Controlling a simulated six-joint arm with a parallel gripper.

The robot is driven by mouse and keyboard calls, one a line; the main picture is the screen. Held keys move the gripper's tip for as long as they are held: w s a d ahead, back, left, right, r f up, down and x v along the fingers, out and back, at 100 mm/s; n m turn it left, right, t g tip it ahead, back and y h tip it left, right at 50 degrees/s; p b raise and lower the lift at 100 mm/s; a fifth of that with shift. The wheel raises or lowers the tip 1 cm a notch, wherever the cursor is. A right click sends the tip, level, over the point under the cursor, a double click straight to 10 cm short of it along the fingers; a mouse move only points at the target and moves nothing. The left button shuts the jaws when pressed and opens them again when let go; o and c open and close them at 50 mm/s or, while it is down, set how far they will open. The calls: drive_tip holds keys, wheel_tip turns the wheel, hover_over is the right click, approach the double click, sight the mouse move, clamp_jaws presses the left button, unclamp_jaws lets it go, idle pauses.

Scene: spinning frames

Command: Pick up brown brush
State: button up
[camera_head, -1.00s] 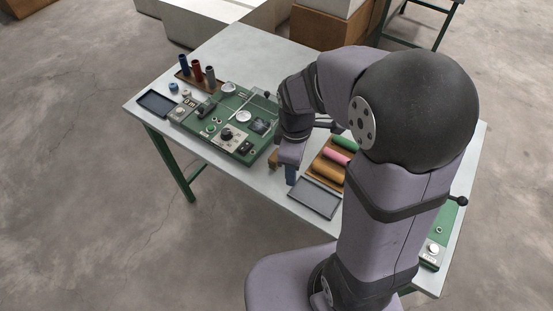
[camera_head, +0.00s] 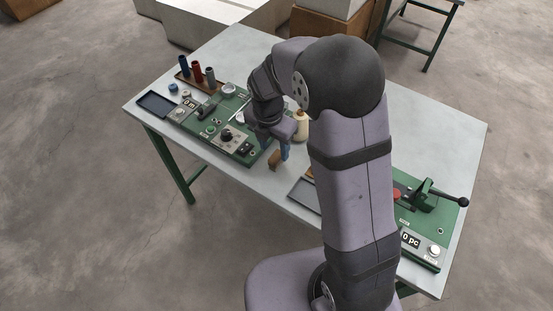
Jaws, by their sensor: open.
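A small brown object (camera_head: 274,160), which looks like the brush, lies on the table at the right front corner of the left green panel. It is partly covered by my arm's end. My gripper (camera_head: 284,152), with bluish fingers, is open just right of and above it in the picture. The fingers overlap its edge, and I cannot tell if they touch it.
The left green panel (camera_head: 205,132) carries knobs and dials. Colored spools (camera_head: 197,71) stand behind it, and a dark tray (camera_head: 155,103) lies left. A pale bottle (camera_head: 302,126) stands behind my gripper. Another green panel (camera_head: 425,240) with a lever is at right.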

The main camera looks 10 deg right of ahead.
sight(276, 156)
drive_tip(key=shift+w+d+f+p, duration=0.15)
drive_tip(key=shift+f+p, duration=0.2)
drive_tip(key=shift+f, duration=0.7)
drive_tip(key=shift+w+d+f+p, duration=0.15)
drive_tip(key=shift+f+p, duration=0.25)
drive_tip(key=shift+f, duration=0.65)
drive_tip(key=shift+w+d+f+p, duration=0.15)
drive_tip(key=shift+f+p, duration=0.2)
drive_tip(key=shift+f, duration=0.7)
drive_tip(key=c, duration=1.1)
wheel_tip(276, 156, up, 10)
drive_tip(key=shift+r+b, duration=0.1)
drive_tip(key=shift+b, duration=1)
